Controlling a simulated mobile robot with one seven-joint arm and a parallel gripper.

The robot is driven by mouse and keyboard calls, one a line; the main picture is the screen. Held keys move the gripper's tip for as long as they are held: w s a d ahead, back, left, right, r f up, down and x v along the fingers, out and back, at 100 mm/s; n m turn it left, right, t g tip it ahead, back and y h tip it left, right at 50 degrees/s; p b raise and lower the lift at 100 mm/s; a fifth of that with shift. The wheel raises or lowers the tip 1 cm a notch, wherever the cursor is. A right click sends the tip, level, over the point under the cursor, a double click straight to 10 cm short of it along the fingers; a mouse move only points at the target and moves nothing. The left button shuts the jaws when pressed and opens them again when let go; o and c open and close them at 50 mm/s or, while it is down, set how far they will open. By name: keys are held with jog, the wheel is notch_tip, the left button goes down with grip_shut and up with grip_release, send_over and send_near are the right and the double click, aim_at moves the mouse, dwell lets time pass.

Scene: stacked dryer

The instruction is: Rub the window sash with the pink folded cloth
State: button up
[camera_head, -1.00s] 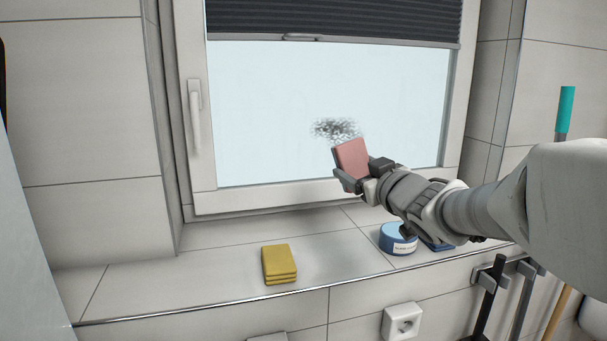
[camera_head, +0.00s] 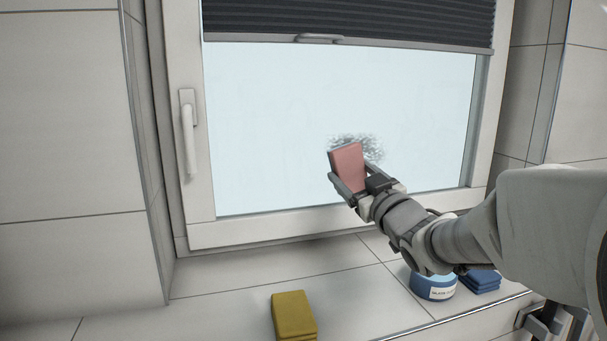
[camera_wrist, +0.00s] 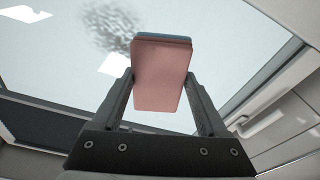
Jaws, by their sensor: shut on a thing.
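The pink folded cloth (camera_head: 348,166) is held upright between the two fingers of my gripper (camera_head: 350,185), in front of the window sash (camera_head: 330,222). In the wrist view the cloth (camera_wrist: 160,78) fills the space between the fingers of my gripper (camera_wrist: 160,98), with a thin blue-grey edge at its top. A dark speckled smudge (camera_head: 366,147) is on the glass just behind and above the cloth. It also shows in the wrist view (camera_wrist: 112,28). I cannot tell whether the cloth touches the glass.
A yellow folded cloth (camera_head: 294,314) lies on the tiled sill (camera_head: 215,300). A blue round tin (camera_head: 433,287) and a blue folded cloth (camera_head: 481,280) sit at the right, below my arm. A dark blind (camera_head: 350,20) covers the window's top; a handle (camera_head: 188,138) is at its left.

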jog(key=f+p+x, duration=0.1)
jog(key=x, duration=0.5)
jog(key=shift+w+p, duration=0.2)
jog(key=shift+p, duration=0.1)
jog(key=shift+w+r, duration=0.1)
jog(key=shift+w, duration=0.85)
dwell(0.6)
